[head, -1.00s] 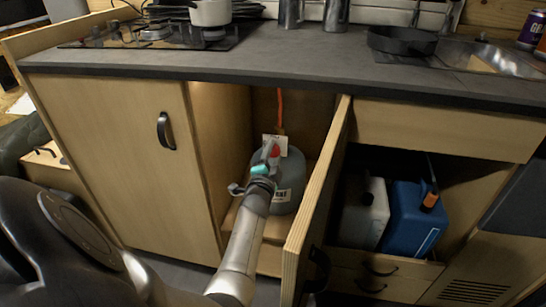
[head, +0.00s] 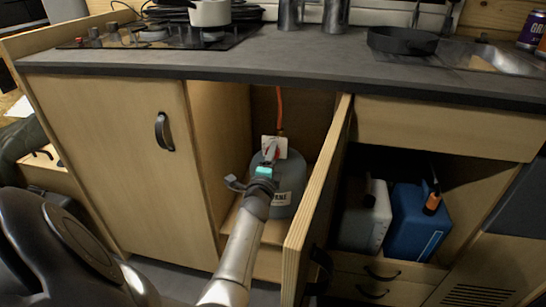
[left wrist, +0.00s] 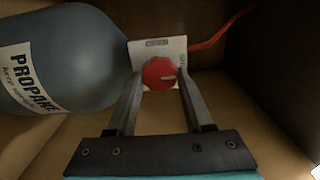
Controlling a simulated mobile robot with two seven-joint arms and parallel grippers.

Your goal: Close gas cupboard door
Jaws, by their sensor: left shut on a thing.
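The gas cupboard door (head: 322,195) stands wide open, seen nearly edge-on, with its dark handle (head: 320,272) low on its right face. Inside the open cupboard is a grey propane bottle (head: 290,196), lying sideways in the left wrist view (left wrist: 70,60). Its red knob (left wrist: 159,73) sits in front of a white card (left wrist: 150,47). My left gripper (head: 268,156) is inside the cupboard, shut on the red knob, with one finger on each side of it (left wrist: 160,82). In the head view the gripper hides the knob. My right gripper is out of view.
A closed door (head: 130,150) with a dark handle is left of the opening. Right of the open door, an open shelf holds a white canister (head: 362,220) and a blue one (head: 415,225). The dark worktop (head: 280,60) overhangs the cupboard. An orange hose (head: 280,108) rises behind the bottle.

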